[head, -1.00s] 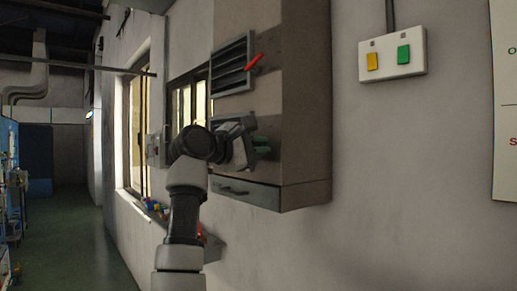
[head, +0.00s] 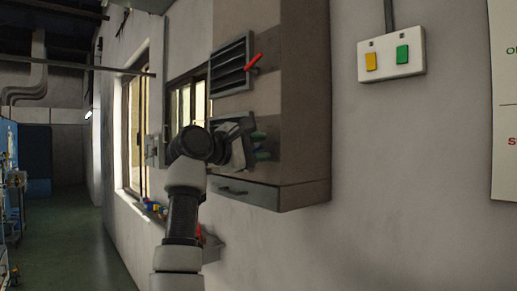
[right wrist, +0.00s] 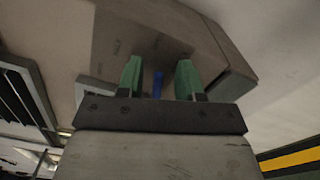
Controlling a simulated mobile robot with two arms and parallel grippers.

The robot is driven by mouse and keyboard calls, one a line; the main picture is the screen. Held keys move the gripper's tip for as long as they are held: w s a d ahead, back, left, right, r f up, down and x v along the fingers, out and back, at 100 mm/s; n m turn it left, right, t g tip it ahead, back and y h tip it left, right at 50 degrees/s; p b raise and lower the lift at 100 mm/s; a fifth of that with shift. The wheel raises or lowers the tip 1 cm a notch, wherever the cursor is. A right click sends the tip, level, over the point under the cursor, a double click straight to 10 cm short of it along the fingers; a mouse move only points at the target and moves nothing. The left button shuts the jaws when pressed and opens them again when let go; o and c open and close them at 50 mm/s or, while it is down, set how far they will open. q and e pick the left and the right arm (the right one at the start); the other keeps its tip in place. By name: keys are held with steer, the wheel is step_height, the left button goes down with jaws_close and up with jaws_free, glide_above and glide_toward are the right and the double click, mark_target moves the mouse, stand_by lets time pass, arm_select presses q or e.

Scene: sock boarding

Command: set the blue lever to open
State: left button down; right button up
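The blue lever (right wrist: 157,85) shows in the right wrist view as a short upright bar on the beige cabinet face. My right gripper (right wrist: 159,80) has two green fingers, one on each side of the lever, with a visible gap on both sides. It is open. In the head view the right gripper (head: 262,146) is at the cabinet's front, below the red lever, and my own wrist hides part of the panel there. I cannot clearly make out the blue lever in the head view. My left gripper is not in view.
A switch box (head: 391,55) with yellow and green buttons is on the wall to the right. The corridor floor lies at left.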

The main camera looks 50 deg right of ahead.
steer(key=w+a+b, duration=0.1)
steer(key=a+b, duration=0.1)
steer(key=a, duration=0.8)
steer(key=shift+a+b, duration=0.35)
steer(key=shift+w, duration=0.1)
